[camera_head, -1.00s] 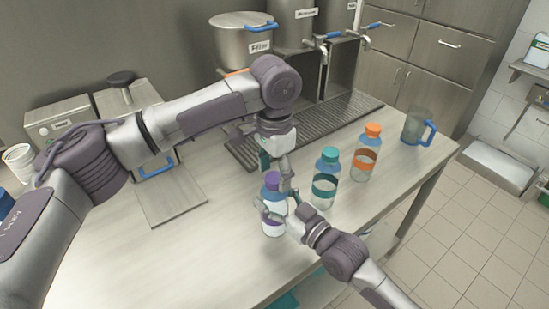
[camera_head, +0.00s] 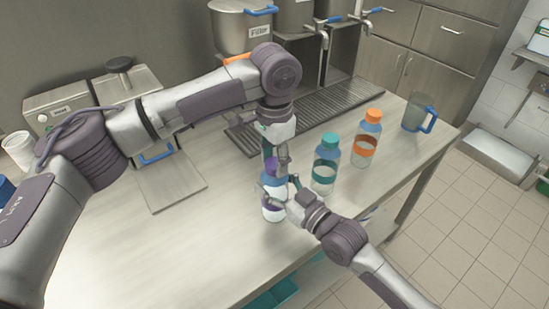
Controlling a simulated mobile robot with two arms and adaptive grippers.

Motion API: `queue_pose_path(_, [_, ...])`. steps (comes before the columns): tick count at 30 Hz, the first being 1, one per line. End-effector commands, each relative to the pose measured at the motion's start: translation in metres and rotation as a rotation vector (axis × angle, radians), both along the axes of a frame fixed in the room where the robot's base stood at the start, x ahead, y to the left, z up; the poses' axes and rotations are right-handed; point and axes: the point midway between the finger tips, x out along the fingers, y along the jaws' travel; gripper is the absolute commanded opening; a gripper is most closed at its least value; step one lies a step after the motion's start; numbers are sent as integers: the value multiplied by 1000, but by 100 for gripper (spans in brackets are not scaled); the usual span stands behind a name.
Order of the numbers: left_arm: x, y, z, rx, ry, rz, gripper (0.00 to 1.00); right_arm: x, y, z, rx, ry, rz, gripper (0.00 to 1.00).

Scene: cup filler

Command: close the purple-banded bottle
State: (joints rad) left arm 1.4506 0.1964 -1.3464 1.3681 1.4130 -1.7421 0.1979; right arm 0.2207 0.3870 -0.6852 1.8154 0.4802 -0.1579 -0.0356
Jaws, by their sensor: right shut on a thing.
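The purple-banded bottle (camera_head: 272,208) stands near the front edge of the counter, its purple cap (camera_head: 271,165) at the top. My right gripper (camera_head: 282,195) comes in from the right and is shut on the bottle's body, hiding part of it and its band. My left gripper (camera_head: 276,162) points down from above at the cap. Its fingers are at or beside the cap and partly hide it. I cannot tell whether they touch the cap, whether they are open or shut, or how the cap is seated.
A teal-banded bottle (camera_head: 325,171) and an orange-banded bottle (camera_head: 366,145) stand close on the right. A jug (camera_head: 414,113) with a blue handle is farther right. A drip tray (camera_head: 330,101) under taps lies behind. The counter's front left (camera_head: 150,255) is clear.

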Motion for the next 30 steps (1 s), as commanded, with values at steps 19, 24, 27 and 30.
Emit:
queue_pose_path(19, [1,-1,18,-1,-2,1,72,0,0,0,0,0,0,0])
queue_pose_path(24, [0,-1,54,-2,-3,-1,72,0,0,0,0,0,0,0])
queue_pose_path(27, [1,-1,75,-2,-3,1,72,0,0,0,0,0,0,0])
queue_pose_path(30, [0,-1,94,0,-1,-1,72,0,0,0,0,0,0,0])
